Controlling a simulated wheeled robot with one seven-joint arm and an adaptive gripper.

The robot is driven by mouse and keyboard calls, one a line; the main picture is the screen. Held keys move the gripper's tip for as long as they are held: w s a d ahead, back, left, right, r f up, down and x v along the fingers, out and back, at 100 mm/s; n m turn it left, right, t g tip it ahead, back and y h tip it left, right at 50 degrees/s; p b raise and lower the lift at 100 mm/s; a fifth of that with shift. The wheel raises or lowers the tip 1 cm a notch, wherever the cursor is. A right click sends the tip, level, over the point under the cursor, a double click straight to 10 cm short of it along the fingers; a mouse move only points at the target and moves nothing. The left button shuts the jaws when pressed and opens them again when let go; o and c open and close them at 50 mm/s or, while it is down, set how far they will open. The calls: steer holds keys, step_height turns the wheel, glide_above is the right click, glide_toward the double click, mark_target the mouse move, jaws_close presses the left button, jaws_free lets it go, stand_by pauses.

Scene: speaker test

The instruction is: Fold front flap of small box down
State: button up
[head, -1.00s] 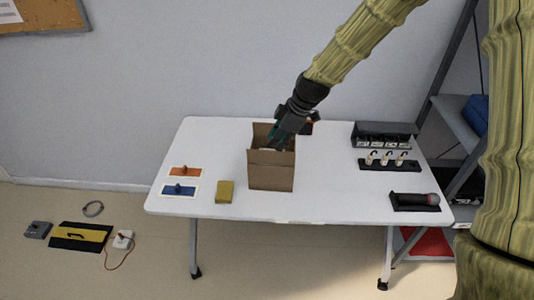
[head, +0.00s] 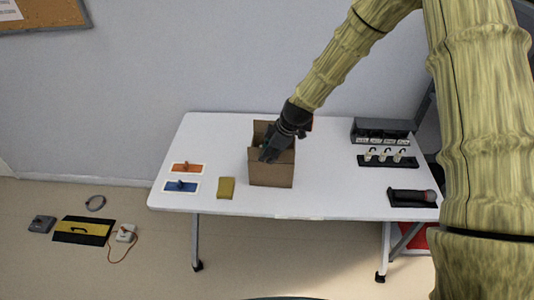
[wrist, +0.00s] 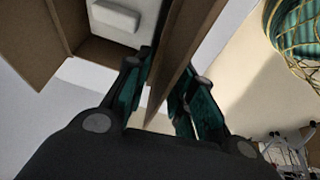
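The small cardboard box (head: 271,172) stands upright on the white table with its top open. Its front panel faces me in the head view. My gripper (head: 268,156) is at the top of the box's front side, pointing down. In the wrist view, a cardboard flap or wall (wrist: 184,45) runs between the two teal-and-black fingers of my gripper (wrist: 172,85). The fingers stand apart, one on each side of it, with a gap showing. A white item (wrist: 115,16) lies inside the box. Part of the box's top edge is hidden behind my gripper.
On the white table (head: 330,195), a yellow block (head: 226,188) and orange (head: 187,168) and blue (head: 182,186) pieces lie left of the box. A black rack (head: 388,162), a dark grey case (head: 381,130) and a microphone-like item (head: 413,197) are at right.

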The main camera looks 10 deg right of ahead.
steer(key=shift+w+a+f, duration=0.15)
steer(key=shift+a+f, duration=0.1)
steer(key=shift+f, duration=0.35)
steer(key=shift+c, duration=0.2)
jaws_close()
